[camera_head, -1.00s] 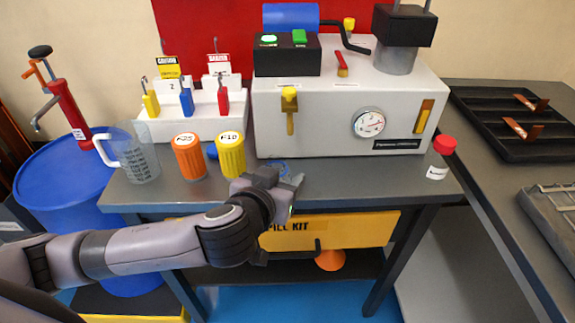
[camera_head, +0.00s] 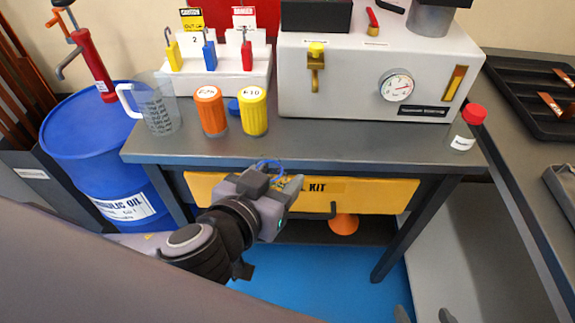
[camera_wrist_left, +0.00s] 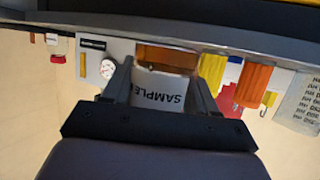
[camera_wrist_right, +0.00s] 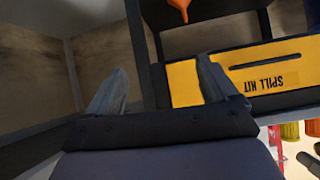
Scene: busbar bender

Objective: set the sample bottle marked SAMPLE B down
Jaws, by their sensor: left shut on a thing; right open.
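My left gripper (camera_head: 280,192) is shut on a bottle and, in the head view, shows in front of the bench's front edge. In the left wrist view, the held bottle (camera_wrist_left: 165,62) is amber with a white label reading "SAMPLE"; its letter is hidden by a finger. In the head view the gripper hides most of it. My right gripper (camera_head: 425,315) shows only its fingertips at the bottom edge of the head view. In the right wrist view it (camera_wrist_right: 158,90) is open and empty, facing the yellow spill kit drawer (camera_wrist_right: 240,80).
The grey bench (camera_head: 330,140) has a clear front strip. Behind stand a clear jug (camera_head: 158,112), orange cup (camera_head: 210,112), yellow cup (camera_head: 254,112) and white machine (camera_head: 350,75). A red-capped bottle (camera_head: 463,142) stands at its right end. A dark tray (camera_head: 525,100) lies further right.

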